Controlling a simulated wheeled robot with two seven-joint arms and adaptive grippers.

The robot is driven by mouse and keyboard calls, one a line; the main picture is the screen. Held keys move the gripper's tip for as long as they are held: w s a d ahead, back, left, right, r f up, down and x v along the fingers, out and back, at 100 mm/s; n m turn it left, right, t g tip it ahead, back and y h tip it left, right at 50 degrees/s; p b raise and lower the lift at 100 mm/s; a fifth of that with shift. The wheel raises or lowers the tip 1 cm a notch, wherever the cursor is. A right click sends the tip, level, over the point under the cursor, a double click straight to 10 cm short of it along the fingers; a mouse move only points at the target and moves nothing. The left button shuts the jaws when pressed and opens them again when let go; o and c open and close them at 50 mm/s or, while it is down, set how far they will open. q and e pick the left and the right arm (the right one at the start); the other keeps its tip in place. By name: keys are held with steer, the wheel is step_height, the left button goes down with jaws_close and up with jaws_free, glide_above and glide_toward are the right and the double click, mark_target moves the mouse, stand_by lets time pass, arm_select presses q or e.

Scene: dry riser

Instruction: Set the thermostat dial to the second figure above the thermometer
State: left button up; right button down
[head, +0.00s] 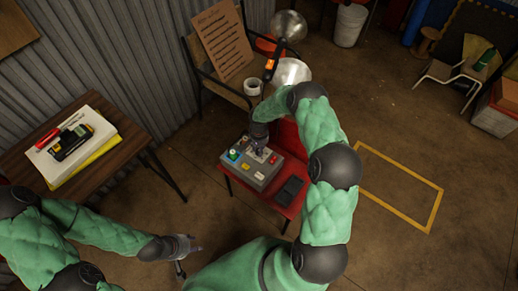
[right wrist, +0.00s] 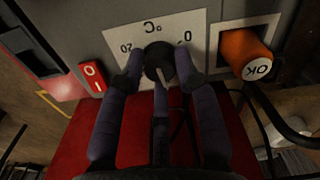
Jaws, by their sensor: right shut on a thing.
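The thermostat dial (right wrist: 158,62) is a small black round knob with a pale pointer line, on a white plate (right wrist: 190,32) in the right wrist view. The plate reads "20", "°C" and "0", upside down there; other figures are hidden or not visible. My right gripper (right wrist: 160,74) is shut on the dial, a finger on each side. In the head view my right gripper (head: 259,146) is at the grey control box (head: 262,178), covering part of its top. My left gripper (head: 186,256) is open and empty, low in the head view. I cannot make out a thermometer.
An orange "OK" knob (right wrist: 246,55) and a red O/I switch (right wrist: 93,78) flank the dial plate. The box stands on a red chair seat (head: 280,207) beside a black device (head: 290,191). A wooden table (head: 120,150) with papers is at left.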

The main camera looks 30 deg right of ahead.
steer(key=shift+m, duration=0.6)
steer(key=c, duration=0.9)
jaws_free()
step_height(320, 180, up, 12)
